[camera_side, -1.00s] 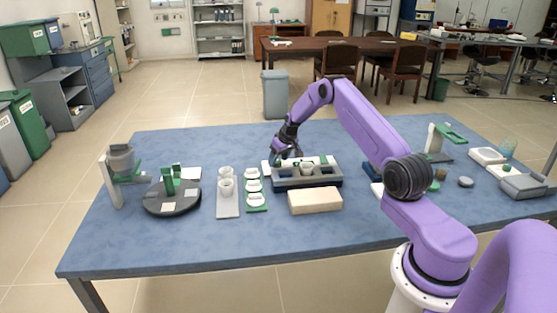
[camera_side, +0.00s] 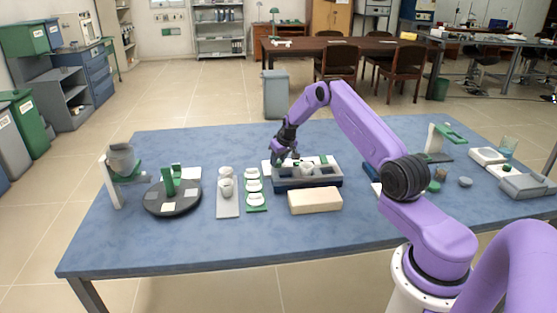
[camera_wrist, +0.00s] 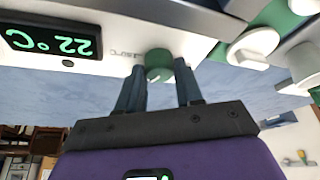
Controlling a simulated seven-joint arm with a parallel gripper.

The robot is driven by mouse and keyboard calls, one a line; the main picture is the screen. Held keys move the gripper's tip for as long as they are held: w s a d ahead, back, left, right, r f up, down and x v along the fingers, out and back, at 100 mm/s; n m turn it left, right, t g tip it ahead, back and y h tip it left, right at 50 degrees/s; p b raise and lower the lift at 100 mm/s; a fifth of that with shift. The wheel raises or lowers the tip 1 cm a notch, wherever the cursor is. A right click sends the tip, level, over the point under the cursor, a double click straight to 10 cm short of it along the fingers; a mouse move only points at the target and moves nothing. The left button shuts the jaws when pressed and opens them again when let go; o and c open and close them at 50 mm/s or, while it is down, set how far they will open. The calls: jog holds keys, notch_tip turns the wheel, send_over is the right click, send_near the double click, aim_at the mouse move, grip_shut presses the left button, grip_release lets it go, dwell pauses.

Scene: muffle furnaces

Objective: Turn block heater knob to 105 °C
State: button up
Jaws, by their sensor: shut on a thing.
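The block heater (camera_side: 325,182) is the grey-blue box in the middle of the table in the side view. In the wrist view its pale front panel (camera_wrist: 110,42) carries a dark display (camera_wrist: 50,40) that appears upside down and reads 22 °C. A round green knob (camera_wrist: 158,62) sits on the panel to the right of the display. My gripper (camera_wrist: 160,72) is shut on the knob, with one dark finger on each side of it. In the side view my gripper (camera_side: 282,160) is at the heater's left end, and the knob cannot be made out there.
A beige block (camera_side: 315,201) lies in front of the heater. A green rack with white dishes (camera_side: 255,190) and a grey tray with white cups (camera_side: 228,205) stand to its left. A dark round turntable (camera_side: 172,203) is further left. Small instruments (camera_side: 522,186) stand at the right.

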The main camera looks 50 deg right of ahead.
jog(key=shift+m, duration=0.3)
jog(key=o, duration=1)
jog(key=shift+o, duration=0.2)
jog(key=shift+r, duration=0.15)
jog(key=v, duration=1.7)
jog(key=shift+s+a, duration=0.15)
jog(key=shift+a, duration=0.2)
